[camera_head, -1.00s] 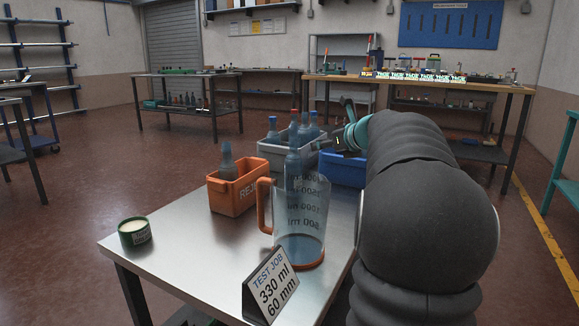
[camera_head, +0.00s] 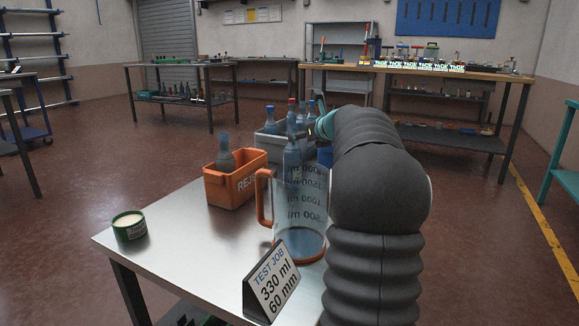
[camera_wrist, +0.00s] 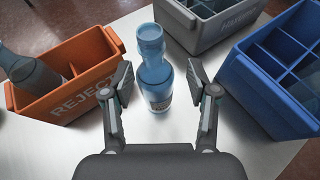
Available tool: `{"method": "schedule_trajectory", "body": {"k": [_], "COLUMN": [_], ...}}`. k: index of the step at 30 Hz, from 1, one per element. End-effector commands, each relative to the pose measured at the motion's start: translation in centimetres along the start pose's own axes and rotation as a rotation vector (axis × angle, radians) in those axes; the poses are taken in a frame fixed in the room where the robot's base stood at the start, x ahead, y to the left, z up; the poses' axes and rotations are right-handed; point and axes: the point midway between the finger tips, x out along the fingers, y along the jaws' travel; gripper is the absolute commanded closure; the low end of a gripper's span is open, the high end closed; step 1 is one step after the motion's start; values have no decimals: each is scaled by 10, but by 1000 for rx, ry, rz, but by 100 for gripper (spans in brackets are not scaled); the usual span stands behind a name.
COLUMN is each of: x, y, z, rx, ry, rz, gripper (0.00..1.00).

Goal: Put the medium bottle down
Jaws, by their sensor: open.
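A blue-grey bottle with a light blue cap (camera_wrist: 154,80), which I take as the medium bottle, stands upright on the steel table in the wrist view. My gripper (camera_wrist: 158,82) is open, with one finger on each side of it and gaps visible. In the head view a bottle (camera_head: 291,150) stands behind the clear measuring jug (camera_head: 300,215), its lower part seen through the jug. My arm hides most of my gripper there. A sign (camera_head: 272,283) reads "TEST JOB 330 ml 60 mm".
The orange REJECT bin (camera_wrist: 72,95) with a bottle in it is at the left. A grey divided crate (camera_wrist: 205,35) is behind, and a blue divided crate (camera_wrist: 262,95) is at the right. A green tin (camera_head: 130,228) sits on the table's left corner.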

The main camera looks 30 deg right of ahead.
Motion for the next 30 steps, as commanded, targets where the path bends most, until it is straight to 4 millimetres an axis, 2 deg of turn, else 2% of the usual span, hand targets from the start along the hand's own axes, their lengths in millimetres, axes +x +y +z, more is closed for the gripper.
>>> {"method": "schedule_trajectory", "body": {"k": [12, 20, 23, 27, 30], "x": [48, 51, 51, 51, 51], "y": [10, 9, 9, 9, 9], "z": [-2, -1, -1, -1, -1], "rx": [-2, -1, -1, -1, -1], "ry": [1, 0, 0, 1, 1], "rz": [5, 2, 2, 3, 3], "gripper": [41, 41, 64, 99, 100]}}
